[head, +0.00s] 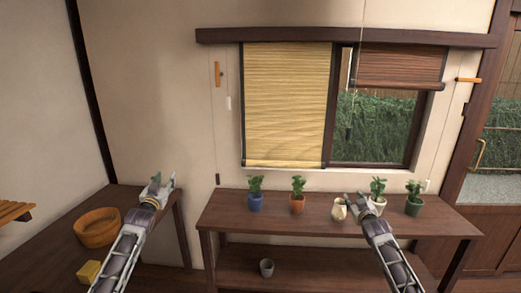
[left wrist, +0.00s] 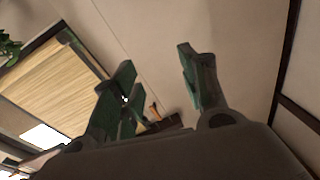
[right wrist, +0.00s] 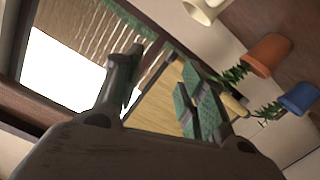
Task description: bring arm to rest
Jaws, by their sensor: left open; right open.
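My left gripper (head: 158,186) is raised at the left, over the gap between the left side table and the long bench. It is open and empty, and its spread fingers also show in the left wrist view (left wrist: 160,90). My right gripper (head: 360,203) is in front of the right part of the bench, near a cream pitcher (head: 339,209) and a potted plant. It is open, with nothing between its fingers in the right wrist view (right wrist: 160,95). I cannot tell from the head view how far it is from the pots.
The bench (head: 240,213) bears a blue pot (head: 256,202), an orange pot (head: 297,204), a white pot (head: 377,202) and a dark green pot (head: 413,207). A grey cup (head: 266,267) is on its lower shelf. A wooden tub (head: 97,228) and yellow block (head: 88,272) are at left.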

